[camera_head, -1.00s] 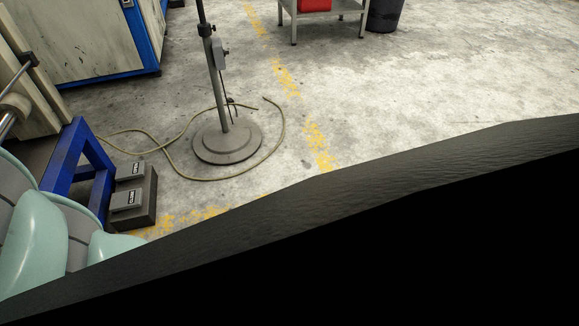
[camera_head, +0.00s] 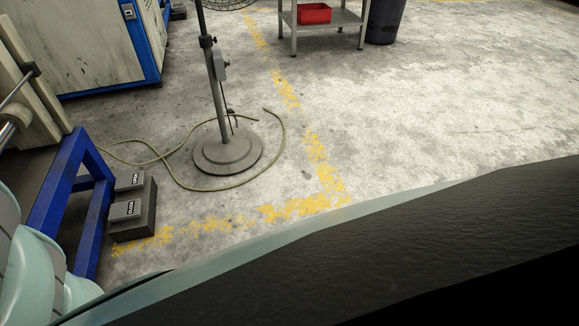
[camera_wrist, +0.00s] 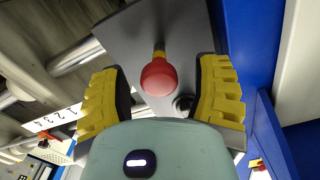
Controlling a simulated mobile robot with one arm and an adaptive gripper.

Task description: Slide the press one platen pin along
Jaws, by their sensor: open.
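A pin with a round red knob (camera_wrist: 159,77) on a short brass-coloured stem shows in the wrist view, in front of a grey metal plate (camera_wrist: 128,32). My gripper (camera_wrist: 159,90) is open, with one yellow-padded finger on each side of the knob. A gap shows between the knob and each finger. A dark round hole or fitting (camera_wrist: 183,103) lies to the right of the knob, partly hidden by my gripper. A white strip with the numbers 1 to 4 (camera_wrist: 53,119) is at the left. In the head view, part of the press (camera_head: 30,95) shows at the left edge; the pin is not visible there.
A blue frame (camera_head: 72,185) stands at the left with a double foot pedal (camera_head: 130,205) beside it. A fan stand (camera_head: 228,152) with a loose cable (camera_head: 277,150) stands on the floor. A red bin (camera_head: 314,13) sits on a trolley at the back. The right floor is clear.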

